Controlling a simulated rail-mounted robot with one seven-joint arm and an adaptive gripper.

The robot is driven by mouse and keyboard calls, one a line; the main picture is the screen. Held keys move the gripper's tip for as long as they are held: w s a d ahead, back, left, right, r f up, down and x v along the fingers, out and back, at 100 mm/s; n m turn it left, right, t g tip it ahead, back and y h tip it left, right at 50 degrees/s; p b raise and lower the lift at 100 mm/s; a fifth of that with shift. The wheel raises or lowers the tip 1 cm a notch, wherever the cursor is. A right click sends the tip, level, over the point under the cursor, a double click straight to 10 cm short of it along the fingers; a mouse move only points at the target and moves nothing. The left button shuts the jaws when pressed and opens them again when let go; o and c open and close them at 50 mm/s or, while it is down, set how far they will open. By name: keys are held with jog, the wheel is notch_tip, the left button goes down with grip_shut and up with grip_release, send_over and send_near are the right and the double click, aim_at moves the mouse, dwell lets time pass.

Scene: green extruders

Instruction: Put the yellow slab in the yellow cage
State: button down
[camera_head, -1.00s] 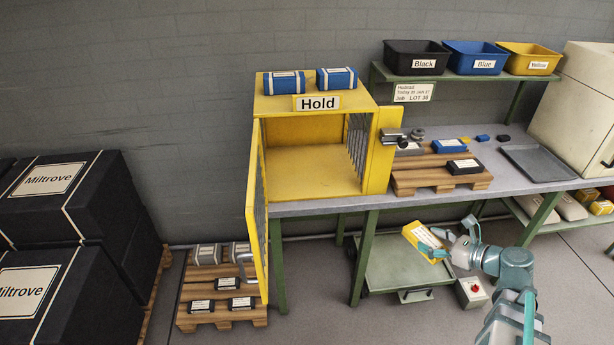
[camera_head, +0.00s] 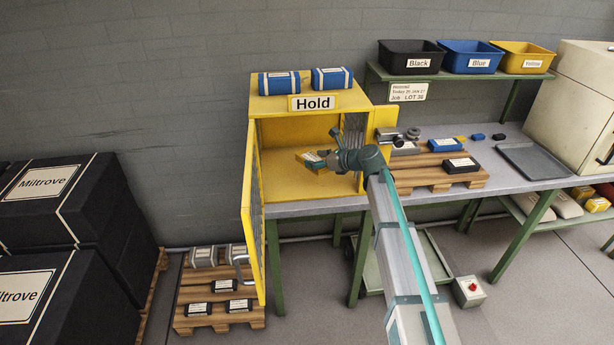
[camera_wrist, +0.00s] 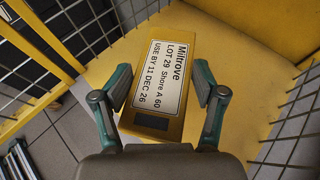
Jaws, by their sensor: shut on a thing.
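The yellow slab (camera_wrist: 165,78) with a white "Miltrove LOT 29" label is between the two fingers of my gripper (camera_wrist: 158,100) in the wrist view. In the head view my gripper (camera_head: 325,161) holds the slab (camera_head: 309,159) at the open front of the yellow cage (camera_head: 290,186), above its floor. The cage carries a "Hold" sign, and its door (camera_head: 254,217) stands open to the left. In the wrist view the cage floor (camera_wrist: 238,85) lies beneath the slab, with mesh on both sides. Whether the slab touches the floor is unclear.
Two blue slabs (camera_head: 332,77) lie on the cage roof. A wooden pallet (camera_head: 435,178) with several slabs stands on the bench to the right. Black, blue and yellow bins (camera_head: 524,60) sit on the shelf. The cage floor looks bare.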

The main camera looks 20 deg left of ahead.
aim_at(309, 151)
jog(key=shift+m+t, duration=0.5)
jog(key=w+a, duration=0.2)
jog(key=w+a+r, duration=0.1)
jog(key=w+a, duration=0.1)
jog(key=shift+a+r, duration=0.1)
jog(key=shift+r, duration=0.05)
jog(key=shift+w+f+t, duration=0.2)
jog(key=shift+w+t, duration=0.05)
jog(key=shift+t, duration=0.05)
notch_tip(309, 151, down, 10)
jog(key=shift+w+r+p, duration=0.1)
jog(key=shift+r+p, duration=0.15)
jog(key=shift+p, duration=0.4)
grip_release()
jog(key=shift+h, duration=0.3)
jog(key=b+v, duration=0.1)
jog(key=v, duration=1.1)
jog(key=shift+b, duration=0.4)
